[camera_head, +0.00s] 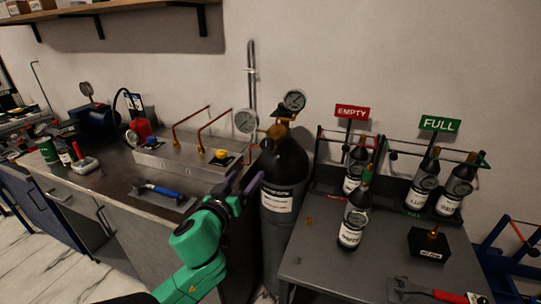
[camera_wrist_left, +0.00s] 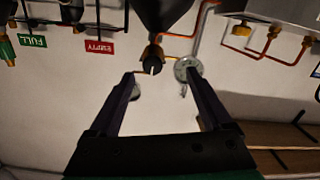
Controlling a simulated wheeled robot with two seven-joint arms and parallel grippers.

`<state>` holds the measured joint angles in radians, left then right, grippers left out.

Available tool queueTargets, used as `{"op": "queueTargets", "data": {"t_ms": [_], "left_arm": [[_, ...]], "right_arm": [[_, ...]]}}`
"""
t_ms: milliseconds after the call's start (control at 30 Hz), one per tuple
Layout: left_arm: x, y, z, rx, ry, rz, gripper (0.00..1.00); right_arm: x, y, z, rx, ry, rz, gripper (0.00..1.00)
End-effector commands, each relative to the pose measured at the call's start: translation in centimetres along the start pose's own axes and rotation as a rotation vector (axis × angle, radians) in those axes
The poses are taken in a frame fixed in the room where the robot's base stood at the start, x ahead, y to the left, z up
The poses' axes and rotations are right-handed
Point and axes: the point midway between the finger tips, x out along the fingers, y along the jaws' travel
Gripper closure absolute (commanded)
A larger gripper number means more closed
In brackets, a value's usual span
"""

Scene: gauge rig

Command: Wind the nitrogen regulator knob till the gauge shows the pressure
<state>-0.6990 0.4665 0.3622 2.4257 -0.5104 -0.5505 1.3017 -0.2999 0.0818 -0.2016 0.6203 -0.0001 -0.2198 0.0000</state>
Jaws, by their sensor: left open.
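The tall dark nitrogen cylinder (camera_head: 284,165) stands at the right end of the metal counter, with a white label on its side. A brass regulator (camera_head: 277,131) sits on top, with two round gauges, one on the left (camera_head: 246,121) and one upper right (camera_head: 294,100). Their needles are too small to read. In the wrist view, which is upside down, the brass regulator and a dark round knob (camera_wrist_left: 152,67) show beyond the fingers. My left gripper (camera_head: 246,181) is open and empty, in front of the cylinder and below the regulator. My right gripper is not in view.
A metal box with copper pipes (camera_head: 185,155) and a blue-handled tool (camera_head: 158,192) lie on the left counter. On the right, small dark bottles stand in racks under red EMPTY (camera_head: 352,112) and green FULL (camera_head: 440,124) signs.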

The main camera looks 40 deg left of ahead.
Motion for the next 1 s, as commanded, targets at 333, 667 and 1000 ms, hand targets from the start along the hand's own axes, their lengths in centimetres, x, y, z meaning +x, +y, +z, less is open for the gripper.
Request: {"op": "queueTargets", "data": {"t_ms": [333, 667, 1000], "left_arm": [[1.6, 1.5, -1.5, -0.029, 0.066, 0.038, 0.17], [10.2, 1.9, -3.3, -0.025, 0.057, 0.030, 0.17], [13.5, 1.9, -3.1, -0.030, 0.053, 0.030, 0.17]], "right_arm": [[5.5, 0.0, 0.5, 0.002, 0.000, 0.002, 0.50], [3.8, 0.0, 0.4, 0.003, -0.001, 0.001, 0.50], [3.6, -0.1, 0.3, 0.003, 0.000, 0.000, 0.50]]}}
